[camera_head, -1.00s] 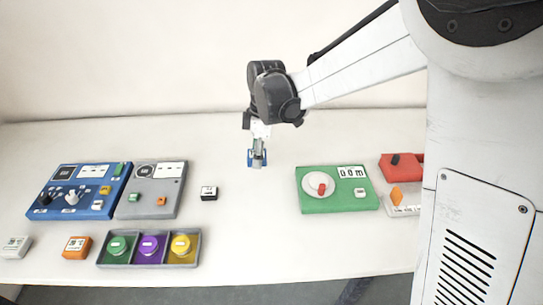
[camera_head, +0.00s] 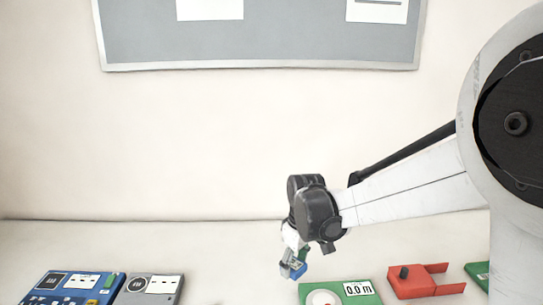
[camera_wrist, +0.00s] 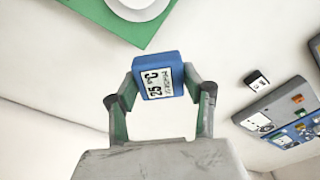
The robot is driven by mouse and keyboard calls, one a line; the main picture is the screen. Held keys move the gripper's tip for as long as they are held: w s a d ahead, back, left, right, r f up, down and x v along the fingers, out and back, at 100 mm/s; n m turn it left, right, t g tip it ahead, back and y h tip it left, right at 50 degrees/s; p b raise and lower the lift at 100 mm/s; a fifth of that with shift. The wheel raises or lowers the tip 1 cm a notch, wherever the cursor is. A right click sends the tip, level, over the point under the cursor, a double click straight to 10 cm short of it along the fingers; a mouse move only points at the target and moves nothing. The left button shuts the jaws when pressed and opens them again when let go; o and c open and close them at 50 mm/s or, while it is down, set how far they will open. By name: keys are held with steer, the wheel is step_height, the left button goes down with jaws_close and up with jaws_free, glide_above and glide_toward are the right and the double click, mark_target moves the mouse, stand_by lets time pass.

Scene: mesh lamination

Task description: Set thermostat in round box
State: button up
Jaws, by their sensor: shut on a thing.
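The thermostat is a small blue block (camera_wrist: 160,77) with a white display reading 25 °C. In the wrist view my gripper (camera_wrist: 158,88) is shut on it, one finger at each side. In the head view the thermostat (camera_head: 298,270) hangs at the tip of my gripper (camera_head: 293,266), above the table and left of the green panel. I cannot make out a round box in the current views.
The green panel (camera_head: 365,300) has a white round dial and a 0.0 m display. A red forked block (camera_head: 415,286) lies right of it. A blue panel (camera_head: 62,290) and grey panel (camera_head: 150,292) stand at left. A grey board (camera_head: 250,50) hangs on the wall.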

steer(key=d+m, duration=0.3)
steer(key=d, duration=0.1)
steer(key=d+m, duration=0.3)
steer(key=d, duration=0.2)
steer(key=d+f+m, duration=0.1)
steer(key=d+m, duration=0.2)
steer(key=d, duration=0.2)
steer(key=shift+t+h, duration=0.3)
steer(key=shift+h, duration=0.1)
